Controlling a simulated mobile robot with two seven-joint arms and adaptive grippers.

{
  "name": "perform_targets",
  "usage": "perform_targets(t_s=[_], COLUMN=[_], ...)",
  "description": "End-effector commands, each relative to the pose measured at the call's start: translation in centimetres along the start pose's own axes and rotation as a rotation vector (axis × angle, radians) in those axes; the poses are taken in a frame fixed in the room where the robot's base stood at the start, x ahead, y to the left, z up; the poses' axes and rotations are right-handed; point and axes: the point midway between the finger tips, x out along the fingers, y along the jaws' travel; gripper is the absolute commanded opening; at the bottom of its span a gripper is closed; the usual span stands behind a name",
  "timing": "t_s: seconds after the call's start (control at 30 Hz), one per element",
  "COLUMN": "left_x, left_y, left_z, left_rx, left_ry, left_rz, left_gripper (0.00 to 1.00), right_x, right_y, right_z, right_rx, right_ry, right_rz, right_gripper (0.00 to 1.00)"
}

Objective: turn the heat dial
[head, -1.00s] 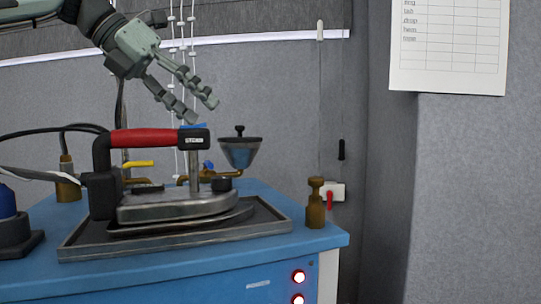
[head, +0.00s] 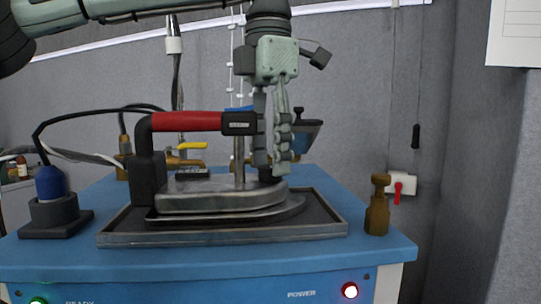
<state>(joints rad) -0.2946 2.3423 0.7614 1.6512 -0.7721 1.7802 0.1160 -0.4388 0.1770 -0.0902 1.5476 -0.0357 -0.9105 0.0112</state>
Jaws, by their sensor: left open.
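A steam iron with a red handle (head: 187,121) and a grey metal body (head: 215,198) rests on a dark metal tray (head: 120,238) on the blue table. The heat dial (head: 269,176) is a small black knob on top of the iron near its right end, mostly hidden by the fingers. My left gripper (head: 271,164) points straight down over the dial. Its two fingers are slightly apart, with the tips at about the dial's height in the picture. I cannot tell whether they touch it. My right gripper is not in view.
A brass fitting (head: 377,207) stands at the right corner of the blue table (head: 210,262). A blue-and-black bottle holder (head: 50,198) is at left. Cables run behind the iron. A yellow-handled valve (head: 192,146) is behind it.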

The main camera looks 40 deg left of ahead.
Motion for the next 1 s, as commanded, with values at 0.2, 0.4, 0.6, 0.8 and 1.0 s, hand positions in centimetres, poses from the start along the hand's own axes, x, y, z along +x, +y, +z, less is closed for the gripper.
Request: perform_targets(t_s=[0.2, 0.4, 0.6, 0.8, 1.0], left_x=[0.80, 0.79, 0.78, 0.77, 0.75], left_y=[-0.02, -0.02, -0.02, -0.02, -0.02], left_z=[0.01, 0.01, 0.00, 0.00, 0.01], left_rx=[0.000, 0.000, 0.000, 0.000, 0.024], left_ry=[-0.002, -0.002, -0.002, -0.002, -0.001], left_rz=[0.001, 0.001, 0.000, 0.001, 0.001], left_gripper=[0.50, 0.45, 0.20, 0.00, 0.00], right_x=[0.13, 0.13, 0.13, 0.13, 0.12], right_y=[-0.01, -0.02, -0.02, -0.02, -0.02], right_z=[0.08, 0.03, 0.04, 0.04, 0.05], right_rx=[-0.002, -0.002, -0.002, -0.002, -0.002], right_ry=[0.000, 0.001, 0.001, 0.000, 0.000], right_rz=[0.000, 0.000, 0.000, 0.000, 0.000], right_gripper=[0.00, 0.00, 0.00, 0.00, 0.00])
